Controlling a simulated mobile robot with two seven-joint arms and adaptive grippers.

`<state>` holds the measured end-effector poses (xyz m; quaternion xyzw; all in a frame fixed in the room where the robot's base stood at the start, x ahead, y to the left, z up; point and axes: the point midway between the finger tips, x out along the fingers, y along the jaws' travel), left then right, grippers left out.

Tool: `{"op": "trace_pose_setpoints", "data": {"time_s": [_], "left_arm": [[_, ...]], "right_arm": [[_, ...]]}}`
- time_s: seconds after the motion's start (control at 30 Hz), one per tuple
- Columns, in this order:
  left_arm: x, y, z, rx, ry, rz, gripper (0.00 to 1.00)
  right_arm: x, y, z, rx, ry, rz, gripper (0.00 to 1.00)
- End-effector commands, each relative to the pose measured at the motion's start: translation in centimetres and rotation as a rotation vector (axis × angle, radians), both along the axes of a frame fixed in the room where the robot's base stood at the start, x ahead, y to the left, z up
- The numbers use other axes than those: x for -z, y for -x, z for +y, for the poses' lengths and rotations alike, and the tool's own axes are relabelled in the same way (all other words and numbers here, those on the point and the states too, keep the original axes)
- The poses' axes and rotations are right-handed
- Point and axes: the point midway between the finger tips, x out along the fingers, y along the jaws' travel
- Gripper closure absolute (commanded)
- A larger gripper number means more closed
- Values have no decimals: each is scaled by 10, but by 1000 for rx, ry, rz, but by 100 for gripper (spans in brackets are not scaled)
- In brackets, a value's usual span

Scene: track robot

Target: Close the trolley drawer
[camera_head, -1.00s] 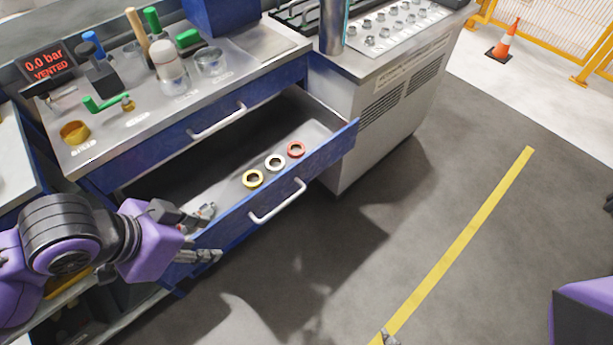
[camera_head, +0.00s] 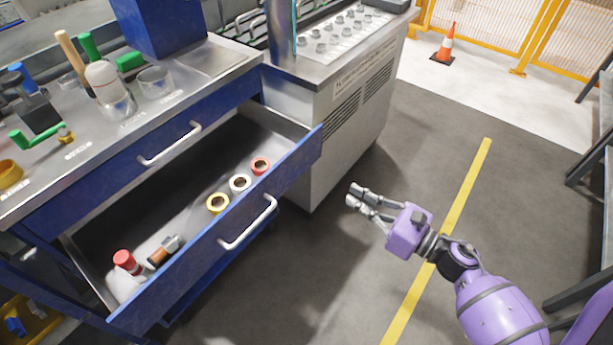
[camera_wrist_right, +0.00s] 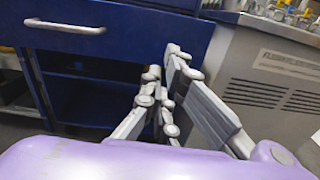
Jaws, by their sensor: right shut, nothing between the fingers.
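The blue trolley drawer (camera_head: 215,243) is pulled out in the head view. Its front handle (camera_head: 248,222) is a pale bar. My left gripper is out of view.
The trolley top holds a white bottle (camera_head: 108,88), a glass beaker (camera_head: 155,82) and green-handled tools. A second, shut drawer with a handle (camera_head: 170,145) is above the open one. A grey cabinet (camera_head: 330,130) stands to the right. Floor beside the yellow line (camera_head: 440,240) is clear.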

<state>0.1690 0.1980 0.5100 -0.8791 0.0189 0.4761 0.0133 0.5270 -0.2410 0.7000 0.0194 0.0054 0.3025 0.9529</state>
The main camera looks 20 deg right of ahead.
Motion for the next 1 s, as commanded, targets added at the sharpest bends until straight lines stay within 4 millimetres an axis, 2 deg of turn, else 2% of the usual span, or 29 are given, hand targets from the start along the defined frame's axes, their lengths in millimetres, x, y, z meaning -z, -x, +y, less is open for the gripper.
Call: {"op": "trace_pose_setpoints", "data": {"time_s": [0.1, 0.27, 0.7, 1.0], "left_arm": [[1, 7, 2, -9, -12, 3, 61], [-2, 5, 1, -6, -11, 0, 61], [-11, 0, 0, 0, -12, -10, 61], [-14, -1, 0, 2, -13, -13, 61]], "right_arm": [[-2, -7, 4, -17, 39, -27, 100], [-3, -24, 17, -17, 37, -28, 100], [-3, -96, 69, -14, 33, -25, 100], [-1, -115, 83, -14, 34, -23, 100]]}}
